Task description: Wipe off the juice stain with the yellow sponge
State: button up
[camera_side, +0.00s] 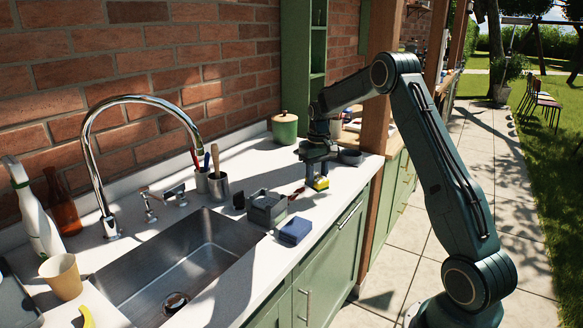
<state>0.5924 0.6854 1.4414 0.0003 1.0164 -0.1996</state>
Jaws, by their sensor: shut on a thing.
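My gripper (316,173) points down over the far right part of the white counter. It is shut on the yellow sponge (321,184), which shows as a small yellow block between the fingers, at or just above the counter top. A dark red stain (297,193) lies on the counter just left of the sponge, partly in shadow. I cannot tell whether the sponge touches the counter.
A grey caddy (267,207) and a folded blue cloth (295,231) sit left of the stain. A green canister (285,128) and a dark bowl (350,156) stand behind. The sink (207,236) opens further left. The counter's front edge is close.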

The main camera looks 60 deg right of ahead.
jog(key=shift+r, duration=1.9)
jog(key=shift+a, duration=0.1)
jog(key=shift+n, duration=0.3)
jog(key=w+a, duration=0.1)
jog(key=a, duration=0.4)
jog(key=w+a, duration=0.1)
jog(key=a, duration=0.3)
jog(key=w+a+r, duration=0.1)
jog(key=a, duration=0.4)
jog(key=shift+w+a, duration=0.35)
jog(key=s+a, duration=0.1)
jog(key=a, duration=1.4)
jog(key=shift+s+r+n, duration=0.2)
jog(key=shift+r+n, duration=0.1)
jog(key=shift+r, duration=0.05)
